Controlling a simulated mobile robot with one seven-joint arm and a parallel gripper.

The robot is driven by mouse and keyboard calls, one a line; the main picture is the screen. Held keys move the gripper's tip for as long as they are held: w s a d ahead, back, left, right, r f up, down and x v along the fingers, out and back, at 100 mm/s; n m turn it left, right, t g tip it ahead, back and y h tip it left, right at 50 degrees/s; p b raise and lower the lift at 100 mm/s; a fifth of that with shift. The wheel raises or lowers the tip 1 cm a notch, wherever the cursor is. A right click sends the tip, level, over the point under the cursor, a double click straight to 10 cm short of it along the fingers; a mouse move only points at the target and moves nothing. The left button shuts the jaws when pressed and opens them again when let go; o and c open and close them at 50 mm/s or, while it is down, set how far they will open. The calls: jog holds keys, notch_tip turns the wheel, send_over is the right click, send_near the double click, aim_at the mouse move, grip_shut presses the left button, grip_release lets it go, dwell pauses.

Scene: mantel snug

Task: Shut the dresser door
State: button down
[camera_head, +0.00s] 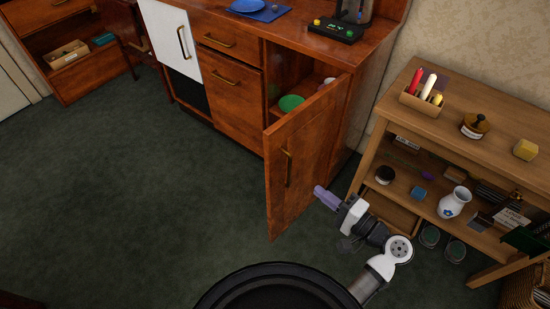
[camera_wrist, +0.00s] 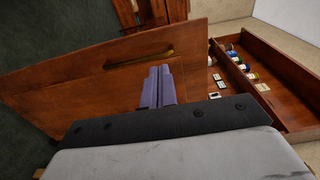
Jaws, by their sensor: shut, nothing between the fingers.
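The dresser door (camera_head: 305,150) is a reddish-brown wooden panel with a dark bar handle (camera_head: 287,168). It stands partly open, swung out from the dresser (camera_head: 225,110), with its handle side out in the room. My gripper (camera_head: 320,192) has purple fingers pressed together, with nothing between them. It is low, by the door's right-hand part. In the wrist view the shut fingers (camera_wrist: 158,86) overlap the door's handled face (camera_wrist: 80,85), close to the handle (camera_wrist: 138,58). I cannot tell whether they touch the door.
A green bowl (camera_head: 291,103) sits inside the open cupboard. A wooden shelf table (camera_head: 450,130) with several objects stands close on the right. The dark green carpet (camera_head: 140,190) is clear to the left.

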aim_at(275, 158)
jog(key=p+x, duration=0.3)
jog(key=x, duration=1.1)
jog(key=shift+w, duration=0.1)
